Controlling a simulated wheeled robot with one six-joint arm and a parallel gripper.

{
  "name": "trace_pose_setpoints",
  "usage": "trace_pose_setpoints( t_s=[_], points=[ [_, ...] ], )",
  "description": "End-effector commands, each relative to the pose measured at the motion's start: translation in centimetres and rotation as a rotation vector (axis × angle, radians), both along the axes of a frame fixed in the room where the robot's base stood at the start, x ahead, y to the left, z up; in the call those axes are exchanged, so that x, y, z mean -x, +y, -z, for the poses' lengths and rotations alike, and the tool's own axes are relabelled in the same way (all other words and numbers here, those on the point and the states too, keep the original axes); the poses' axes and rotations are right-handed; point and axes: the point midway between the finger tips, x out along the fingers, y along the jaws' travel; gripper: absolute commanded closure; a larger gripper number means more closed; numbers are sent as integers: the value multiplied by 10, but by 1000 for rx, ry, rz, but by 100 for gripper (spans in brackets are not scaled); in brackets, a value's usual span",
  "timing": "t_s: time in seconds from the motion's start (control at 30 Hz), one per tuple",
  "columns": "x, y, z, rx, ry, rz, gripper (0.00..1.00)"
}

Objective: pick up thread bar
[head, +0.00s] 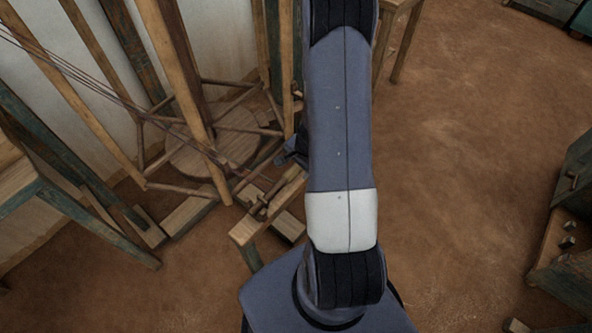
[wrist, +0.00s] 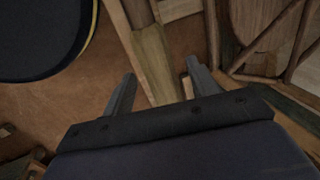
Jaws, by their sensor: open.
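My gripper (wrist: 161,72) is open in the wrist view, its two dark fingers apart with nothing held between them. A long wooden beam (wrist: 154,65) shows beyond and between the fingers. A small wooden end (wrist: 187,88) shows close beside the right finger; I cannot tell whether it touches. In the head view a short brown wooden piece (head: 259,207) lies at a small wooden bench (head: 243,232), left of my arm. I cannot tell for certain which of these wooden pieces is the thread bar. In the head view my arm hides part of the area right of the bench.
A round wooden disc (head: 214,141) with upright poles stands behind the bench, with dark threads (head: 75,72) stretched at upper left. A wooden table frame (head: 75,212) is at left. A dark cabinet (head: 568,220) stands at right. The earthen floor (head: 460,130) between is clear.

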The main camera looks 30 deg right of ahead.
Motion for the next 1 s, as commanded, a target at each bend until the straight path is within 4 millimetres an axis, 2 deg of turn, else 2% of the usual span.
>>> trace_pose_setpoints(
  t_s=[0.27,0.9,1.0],
  points=[
    [-1,0,2,0,-1,1,44],
    [-1,0,2,0,-1,0,96],
    [-1,0,2,1,-1,0,99]
  ],
)
